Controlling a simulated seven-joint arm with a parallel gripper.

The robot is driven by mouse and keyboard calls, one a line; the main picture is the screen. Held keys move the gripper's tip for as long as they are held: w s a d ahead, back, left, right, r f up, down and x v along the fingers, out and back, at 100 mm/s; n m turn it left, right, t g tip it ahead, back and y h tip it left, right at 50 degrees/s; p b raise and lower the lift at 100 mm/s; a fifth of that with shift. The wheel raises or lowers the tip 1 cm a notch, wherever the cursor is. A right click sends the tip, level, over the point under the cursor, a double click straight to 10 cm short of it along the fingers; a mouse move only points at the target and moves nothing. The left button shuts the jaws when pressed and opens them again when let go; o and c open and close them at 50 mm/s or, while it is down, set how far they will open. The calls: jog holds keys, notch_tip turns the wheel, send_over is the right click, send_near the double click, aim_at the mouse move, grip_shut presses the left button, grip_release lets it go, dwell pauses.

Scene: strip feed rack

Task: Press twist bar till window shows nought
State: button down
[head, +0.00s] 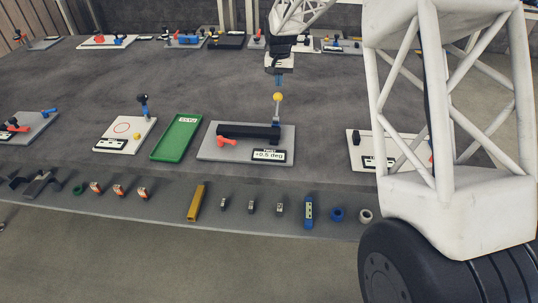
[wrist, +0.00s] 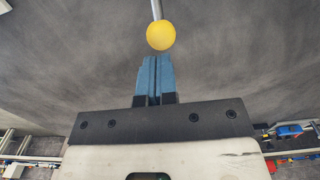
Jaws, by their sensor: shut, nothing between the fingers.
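The twist bar station is a grey plate (head: 207,153) in the middle of the table. A long black bar (head: 240,130) lies across it, with a red handle (head: 226,141) at its left front. A grey lever with a yellow ball (head: 277,97) rises at its right end. The display window (head: 268,155) at the front right appears to read +0.5 deg. My gripper (head: 280,78) is shut and empty, just above the yellow ball in the head view. In the wrist view the blue fingertips (wrist: 155,62) are together, close to the yellow ball (wrist: 161,35); contact cannot be told.
A green tray (head: 153,156) and a white plate with a red ring (head: 101,149) lie left of the station. Another white plate (head: 354,160) lies to the right, partly behind my structure. Loose parts, including a yellow block (head: 196,202), line the front edge.

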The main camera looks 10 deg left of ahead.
jog(key=shift+r, duration=1.25)
jog(key=shift+s+d+r, duration=0.3)
jog(key=shift+r, duration=0.1)
jog(key=s+d+r, duration=0.4)
jog(key=s+d, duration=0.1)
jog(key=s, duration=0.4)
jog(key=s+d+r+t, duration=0.1)
jog(key=s+d+r, duration=0.4)
jog(key=s, duration=0.4)
jog(key=s+d+r, duration=0.3)
jog(key=s+d, duration=0.3)
jog(key=s, duration=0.2)
jog(key=s+d+f, duration=0.2)
jog(key=s+d, duration=0.1)
jog(key=s, duration=1.1)
jog(key=s+d+f+t, duration=0.1)
jog(key=s+d, duration=0.3)
jog(key=s, duration=1)
jog(key=shift+s+d+f+t, duration=0.15)
jog(key=shift+d+f+t, duration=0.15)
jog(key=shift+f, duration=0.2)
